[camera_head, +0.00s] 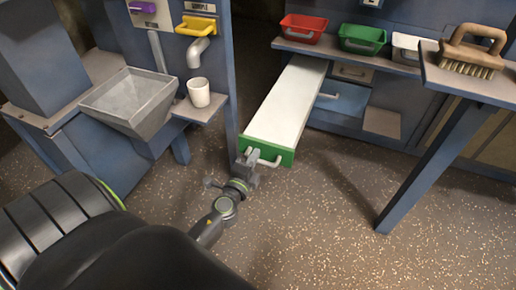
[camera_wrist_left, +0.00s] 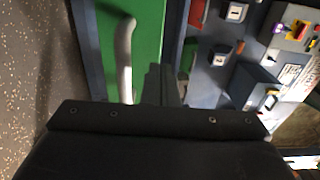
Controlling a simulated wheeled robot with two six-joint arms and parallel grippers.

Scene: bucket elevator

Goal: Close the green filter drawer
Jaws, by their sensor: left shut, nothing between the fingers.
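The green filter drawer (camera_head: 270,151) is pulled far out of the blue cabinet, its long white top (camera_head: 288,100) showing. It has a green front with a pale handle (camera_head: 265,158). My left gripper (camera_head: 249,157) is at the left part of the drawer front, by the handle's left end. In the left wrist view, the green front (camera_wrist_left: 148,45) and the pale handle (camera_wrist_left: 126,55) lie just left of the shut fingers (camera_wrist_left: 165,82). I cannot tell whether the fingers touch the front. My right gripper is not in view.
A grey hopper (camera_head: 130,98) and a white cup (camera_head: 199,92) stand on the left. Red (camera_head: 302,28) and green (camera_head: 362,38) bins sit on the shelf. A brush (camera_head: 473,50) lies on a blue-legged table at right. The floor in front is clear.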

